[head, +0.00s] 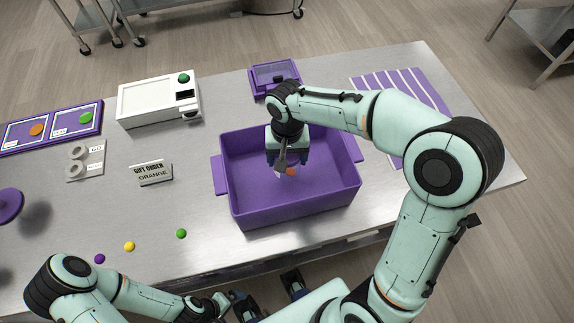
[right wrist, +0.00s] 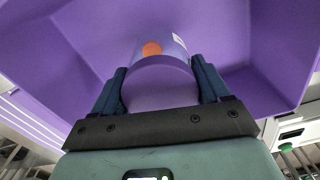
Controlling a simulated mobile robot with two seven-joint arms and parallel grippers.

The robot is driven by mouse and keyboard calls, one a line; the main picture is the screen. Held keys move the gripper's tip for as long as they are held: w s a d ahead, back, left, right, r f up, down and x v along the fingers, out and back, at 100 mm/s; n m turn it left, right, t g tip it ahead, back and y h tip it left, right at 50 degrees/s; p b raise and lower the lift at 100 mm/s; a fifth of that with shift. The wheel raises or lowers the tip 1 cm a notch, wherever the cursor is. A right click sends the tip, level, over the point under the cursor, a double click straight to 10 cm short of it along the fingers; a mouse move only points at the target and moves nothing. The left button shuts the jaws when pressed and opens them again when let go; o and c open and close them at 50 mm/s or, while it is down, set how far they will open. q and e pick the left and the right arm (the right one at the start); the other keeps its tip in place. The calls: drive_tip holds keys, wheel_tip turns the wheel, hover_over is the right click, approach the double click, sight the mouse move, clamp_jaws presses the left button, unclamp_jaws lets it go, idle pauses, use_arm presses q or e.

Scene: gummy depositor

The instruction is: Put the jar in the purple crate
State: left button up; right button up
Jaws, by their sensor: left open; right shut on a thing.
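The purple crate (head: 295,212) stands on the steel table, open at the top, with a handle at each end. My right gripper (head: 287,160) reaches down over the crate. It is shut on the jar (head: 291,171), which is mostly hidden by the gripper in the head view. In the right wrist view the jar (right wrist: 160,88) sits between the two fingers, showing a purple end, an orange dot and a white label. The crate's walls (right wrist: 90,35) surround it there. I cannot tell whether the jar touches the crate floor. My left gripper (head: 270,295) is open and empty near the table's front edge.
A white machine (head: 145,102), a purple box (head: 274,76) and a striped purple mat (head: 412,90) are at the back. An order sign (head: 152,173) stands left of the crate. Purple (head: 99,258), yellow (head: 129,246) and green (head: 181,233) balls lie in front.

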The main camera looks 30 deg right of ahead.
drive_tip(key=shift+f, duration=2.25)
drive_tip(key=shift+f+b, duration=0.2)
drive_tip(key=shift+b, duration=0.15)
drive_tip(key=o, duration=1.1)
drive_tip(key=shift+c, duration=0.2)
drive_tip(key=shift+r, duration=0.2)
wheel_tip(320, 180, up, 11)
drive_tip(key=shift+r+p, duration=0.2)
drive_tip(key=shift+p, duration=0.65)
drive_tip(key=shift+r, duration=0.3)
